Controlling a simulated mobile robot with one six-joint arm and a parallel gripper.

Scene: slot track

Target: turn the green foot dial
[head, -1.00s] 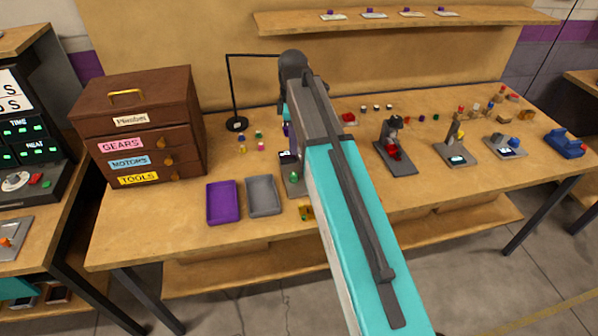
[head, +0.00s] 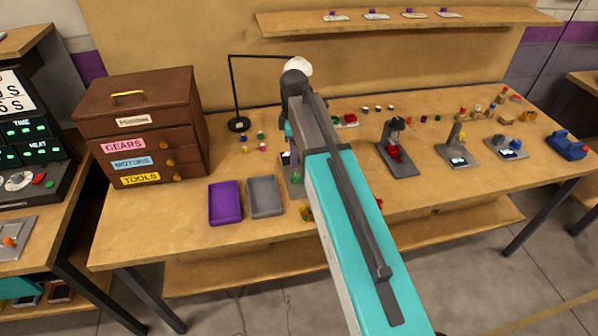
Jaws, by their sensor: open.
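A small green dial (head: 296,178) sits low at the front of a grey device (head: 298,190) on the workbench, just left of my arm. The device has a small lit display (head: 287,157) above the dial. My teal and grey arm covers much of the device's right side. The arm reaches over the bench to a dark joint, and its far end drops down behind that joint near the device. My gripper's fingers are hidden behind the arm, so I cannot tell their distance from the dial.
A purple tray (head: 225,220) and a grey tray (head: 279,212) lie left of the device. A wooden drawer cabinet (head: 190,110) stands further left. A black lamp stand (head: 237,95) is behind. Small colored parts (head: 306,213) lie at the device's front. Another grey device (head: 405,165) stands right.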

